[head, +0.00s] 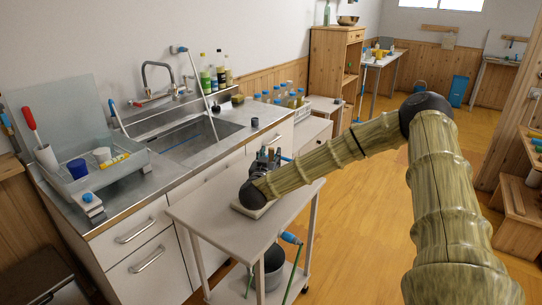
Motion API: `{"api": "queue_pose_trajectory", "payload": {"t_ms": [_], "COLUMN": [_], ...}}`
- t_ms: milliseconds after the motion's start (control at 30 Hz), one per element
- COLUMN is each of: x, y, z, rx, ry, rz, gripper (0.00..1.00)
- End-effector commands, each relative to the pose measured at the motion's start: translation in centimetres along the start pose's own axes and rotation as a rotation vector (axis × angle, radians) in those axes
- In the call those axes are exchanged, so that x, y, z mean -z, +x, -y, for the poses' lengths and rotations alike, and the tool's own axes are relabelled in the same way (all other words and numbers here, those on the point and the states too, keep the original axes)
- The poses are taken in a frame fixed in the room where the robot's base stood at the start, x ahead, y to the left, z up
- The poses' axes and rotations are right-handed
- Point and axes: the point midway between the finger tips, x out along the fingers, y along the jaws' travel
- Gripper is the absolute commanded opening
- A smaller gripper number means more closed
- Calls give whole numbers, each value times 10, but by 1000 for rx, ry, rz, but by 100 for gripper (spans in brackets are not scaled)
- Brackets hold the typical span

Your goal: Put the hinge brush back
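My gripper (265,160) is over the small grey-white cart (215,215), at the end of my bamboo-like arm. Its fingers are dark and small, partly hidden by my wrist, and I cannot tell whether they are open or shut. A thin blue piece (287,158) shows just right of the fingers; I cannot tell if it is held or part of the hinge brush. A pale flat block (240,208) lies on the cart top under my wrist. No thing can be surely told as the hinge brush.
A steel sink (200,138) and counter stand behind and left of the cart. A dish rack (103,178) holds cups and a red-handled tool. A dark bucket (270,262) stands on the cart's lower shelf, with a blue-topped tool (290,237) beside it.

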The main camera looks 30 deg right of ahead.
Motion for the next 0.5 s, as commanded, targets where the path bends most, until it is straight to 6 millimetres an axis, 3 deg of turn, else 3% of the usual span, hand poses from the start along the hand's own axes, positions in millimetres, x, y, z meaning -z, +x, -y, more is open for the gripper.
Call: {"api": "queue_pose_trajectory", "payload": {"t_ms": [500], "x": [-1], "y": [-88], "z": [1], "rx": [2], "ry": [-1], "rz": [-1], "gripper": [40]}}
